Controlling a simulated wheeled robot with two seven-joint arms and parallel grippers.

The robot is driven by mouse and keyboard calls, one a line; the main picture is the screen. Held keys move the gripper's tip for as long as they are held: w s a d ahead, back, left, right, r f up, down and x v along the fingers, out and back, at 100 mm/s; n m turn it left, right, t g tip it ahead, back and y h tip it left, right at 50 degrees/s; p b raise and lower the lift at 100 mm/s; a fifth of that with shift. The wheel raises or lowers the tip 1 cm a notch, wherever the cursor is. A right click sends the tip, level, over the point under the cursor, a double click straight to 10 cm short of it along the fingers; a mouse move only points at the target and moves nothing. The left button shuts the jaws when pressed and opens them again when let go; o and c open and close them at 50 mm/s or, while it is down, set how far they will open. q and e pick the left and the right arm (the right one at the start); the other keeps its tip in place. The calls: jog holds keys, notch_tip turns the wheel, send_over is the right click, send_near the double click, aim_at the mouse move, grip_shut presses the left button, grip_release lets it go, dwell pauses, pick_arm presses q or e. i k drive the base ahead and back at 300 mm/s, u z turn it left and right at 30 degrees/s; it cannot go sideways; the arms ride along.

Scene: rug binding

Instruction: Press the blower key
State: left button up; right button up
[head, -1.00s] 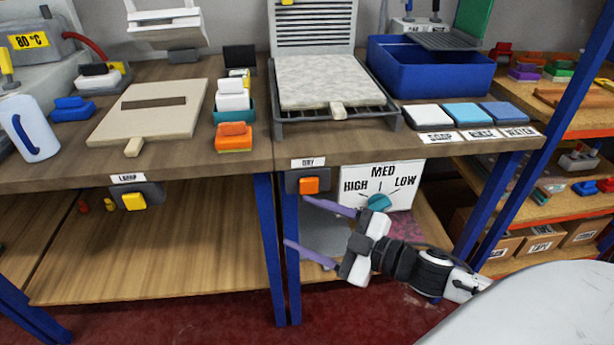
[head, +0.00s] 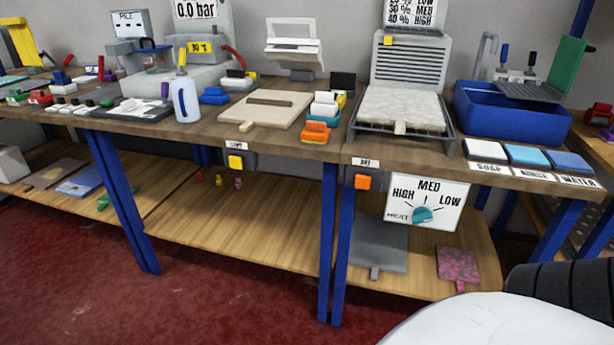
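An orange square key (head: 362,181) sits in a grey housing on the table's front edge, under a small label that seems to read DRY. No label reading blower is legible. A yellow key (head: 235,161) sits in a similar housing to the left, under its own label. Right of the orange key, a white HEAT panel (head: 450,190) marked HIGH, MED and LOW carries a teal dial (head: 422,214). Above stands a grey louvred panel (head: 410,65) with a small yellow square, behind a dark rack holding a pale slab (head: 402,108). Neither gripper is in view.
A blue basin (head: 510,115) and several labelled pads stand at the right. A white bottle (head: 186,100) and a pale board (head: 262,108) stand left. A blue table leg (head: 342,255) rises just left below the orange key. Space before the key is clear.

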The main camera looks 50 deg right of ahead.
aim_at(362, 182)
jog(key=u, duration=0.05)
jog(key=k, duration=0.2)
jog(key=z, duration=0.55)
jog(key=i, duration=1.8)
jog(key=z, duration=2.05)
jog(key=i, duration=0.55)
jog(key=z, duration=0.65)
